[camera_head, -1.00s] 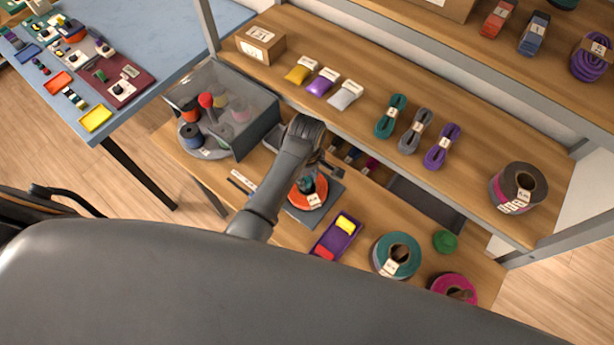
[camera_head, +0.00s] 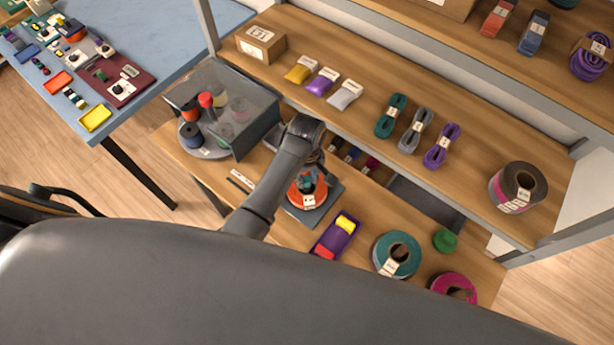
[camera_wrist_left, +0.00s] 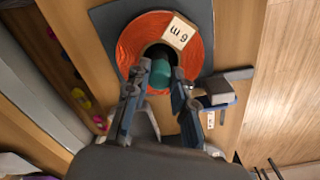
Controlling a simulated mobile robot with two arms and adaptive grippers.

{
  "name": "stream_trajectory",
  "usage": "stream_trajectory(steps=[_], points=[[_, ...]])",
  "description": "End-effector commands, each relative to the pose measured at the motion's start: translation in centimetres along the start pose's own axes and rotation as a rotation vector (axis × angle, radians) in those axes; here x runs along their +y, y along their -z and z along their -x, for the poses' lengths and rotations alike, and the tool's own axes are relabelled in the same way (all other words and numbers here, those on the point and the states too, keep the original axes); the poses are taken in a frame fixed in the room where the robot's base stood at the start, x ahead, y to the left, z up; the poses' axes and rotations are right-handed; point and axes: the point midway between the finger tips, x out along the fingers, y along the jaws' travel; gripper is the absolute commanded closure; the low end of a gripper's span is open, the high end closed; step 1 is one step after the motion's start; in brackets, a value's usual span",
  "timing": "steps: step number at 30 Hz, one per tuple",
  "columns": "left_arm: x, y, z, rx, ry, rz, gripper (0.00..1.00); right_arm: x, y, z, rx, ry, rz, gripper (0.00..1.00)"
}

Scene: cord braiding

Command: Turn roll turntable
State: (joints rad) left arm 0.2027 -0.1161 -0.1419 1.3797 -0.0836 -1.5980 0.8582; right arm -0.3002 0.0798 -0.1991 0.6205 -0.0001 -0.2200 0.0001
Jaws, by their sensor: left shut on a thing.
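An orange roll (camera_head: 300,199) with a white label lies flat on a dark square plate (camera_head: 329,207) on the lower shelf board, below my left forearm's end. In the left wrist view the orange roll (camera_wrist_left: 128,50) carries a label reading "6 m", and a teal knob (camera_wrist_left: 160,74) stands in its centre. My left gripper (camera_wrist_left: 154,88) is shut on the teal knob, with one finger on each side. In the head view the left gripper (camera_head: 311,168) is partly hidden by its own wrist. My right gripper is in no view.
A clear-walled box (camera_head: 253,92) with spools stands left of the arm. A purple tray (camera_head: 328,245), a teal roll (camera_head: 383,252), a green piece (camera_head: 445,241) and a magenta roll (camera_head: 440,283) lie to the right. The upper board (camera_head: 375,75) overhangs close behind the arm.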

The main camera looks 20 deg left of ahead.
Motion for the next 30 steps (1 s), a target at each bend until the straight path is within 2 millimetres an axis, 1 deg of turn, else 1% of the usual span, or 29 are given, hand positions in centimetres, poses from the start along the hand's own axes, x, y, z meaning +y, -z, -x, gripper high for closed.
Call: stream_trajectory(steps=[30], points=[[-0.07, 0.15, -0.01, 0.003, 0.002, -0.509, 1.00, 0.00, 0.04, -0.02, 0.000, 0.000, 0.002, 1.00]])
